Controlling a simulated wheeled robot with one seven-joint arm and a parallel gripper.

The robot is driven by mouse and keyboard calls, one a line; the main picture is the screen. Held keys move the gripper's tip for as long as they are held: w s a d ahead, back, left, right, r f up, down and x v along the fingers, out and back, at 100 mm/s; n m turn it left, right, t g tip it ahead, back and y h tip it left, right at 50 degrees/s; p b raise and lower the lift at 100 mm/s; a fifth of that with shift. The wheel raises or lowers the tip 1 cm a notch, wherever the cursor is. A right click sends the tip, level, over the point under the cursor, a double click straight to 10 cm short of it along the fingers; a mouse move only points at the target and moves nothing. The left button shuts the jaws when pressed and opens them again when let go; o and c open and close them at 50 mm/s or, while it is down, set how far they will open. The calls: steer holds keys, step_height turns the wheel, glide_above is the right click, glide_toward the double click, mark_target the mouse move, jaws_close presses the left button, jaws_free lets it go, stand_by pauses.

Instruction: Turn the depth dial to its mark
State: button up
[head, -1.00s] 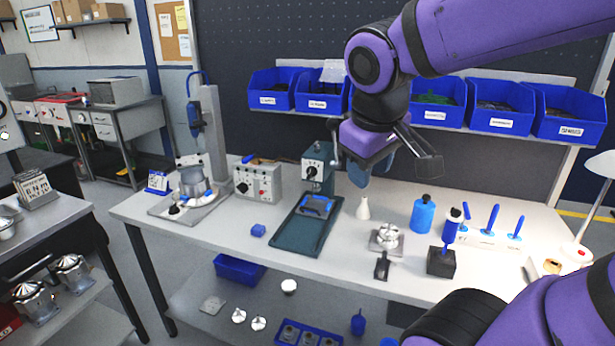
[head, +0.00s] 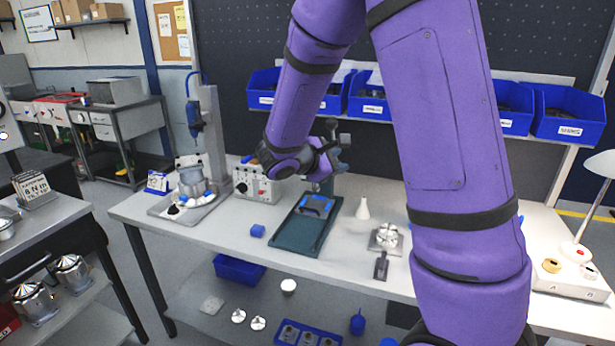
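The small bench press with a dark green base (head: 293,236) stands mid-bench, a blue-handled part (head: 316,206) on it. Its upright head, which carried a white dial face a second ago, is now mostly hidden behind my wrist and gripper. My gripper (head: 330,150) is at that head, pointing right and away from me. Whether it touches the dial, and how its fingers stand, cannot be made out. The dial's mark is not visible.
A drill stand (head: 210,135) with a clamped housing (head: 193,184) is at the left. Blue bins (head: 568,112) line the back.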

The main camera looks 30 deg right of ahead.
steer(key=w+a+f+n+t, duration=0.4)
steer(key=w+f+n+t, duration=0.6)
steer(key=w+f, duration=0.35)
steer(key=w+d+n+g, duration=0.1)
steer(key=w+d, duration=0.5)
steer(key=d, duration=0.2)
jaws_close()
